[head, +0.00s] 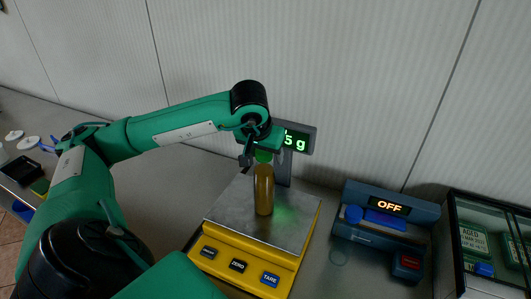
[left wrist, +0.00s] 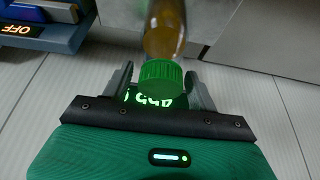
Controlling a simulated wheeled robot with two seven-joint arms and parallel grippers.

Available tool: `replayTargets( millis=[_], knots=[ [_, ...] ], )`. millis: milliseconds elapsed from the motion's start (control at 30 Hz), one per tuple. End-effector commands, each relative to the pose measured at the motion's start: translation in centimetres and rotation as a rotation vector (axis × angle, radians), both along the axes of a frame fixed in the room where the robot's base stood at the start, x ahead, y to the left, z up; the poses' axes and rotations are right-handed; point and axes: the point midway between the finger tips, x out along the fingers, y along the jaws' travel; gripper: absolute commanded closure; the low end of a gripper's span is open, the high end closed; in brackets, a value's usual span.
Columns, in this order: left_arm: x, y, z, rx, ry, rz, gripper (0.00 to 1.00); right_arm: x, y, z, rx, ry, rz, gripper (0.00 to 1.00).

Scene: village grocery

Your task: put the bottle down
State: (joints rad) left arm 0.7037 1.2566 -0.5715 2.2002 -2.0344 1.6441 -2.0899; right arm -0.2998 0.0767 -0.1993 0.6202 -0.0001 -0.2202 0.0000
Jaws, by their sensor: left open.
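A bottle (head: 264,190) of yellow-brown liquid with a green cap (head: 264,156) stands upright on the metal plate (head: 225,210) of a yellow scale (head: 205,240). My left gripper (head: 259,151) is at the cap, above the bottle's body. In the left wrist view the bottle (left wrist: 165,28) shows with its cap (left wrist: 161,77) between the two spread fingers, with a gap on each side. The left gripper (left wrist: 160,88) is open. My right gripper is not in view.
A blue-grey device (head: 385,218) reading "OFF" stands right of the scale. A glass-fronted case (head: 455,215) holding green boxes stands at the far right. A wall panel (head: 360,90) rises behind the counter. Small items lie at the far left.

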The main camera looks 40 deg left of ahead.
Motion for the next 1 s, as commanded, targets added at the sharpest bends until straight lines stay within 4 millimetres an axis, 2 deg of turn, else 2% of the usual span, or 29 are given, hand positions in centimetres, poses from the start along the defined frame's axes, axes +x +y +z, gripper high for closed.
replayTargets(
  millis=[400,600,800,1000],
  knots=[
    [-2.7,-0.9,6.9,-0.001,-0.008,-0.002,0.41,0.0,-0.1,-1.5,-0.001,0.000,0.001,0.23],
    [-3.7,-1.3,9.4,-0.001,-0.006,-0.001,0.41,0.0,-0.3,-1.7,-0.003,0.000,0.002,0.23],
    [-4.3,-1.4,10.6,-0.001,-0.003,-0.001,0.41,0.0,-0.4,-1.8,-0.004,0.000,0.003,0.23],
    [-4.4,-1.4,10.8,0.000,-0.002,-0.001,0.41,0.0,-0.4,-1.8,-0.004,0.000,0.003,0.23]
  ],
)
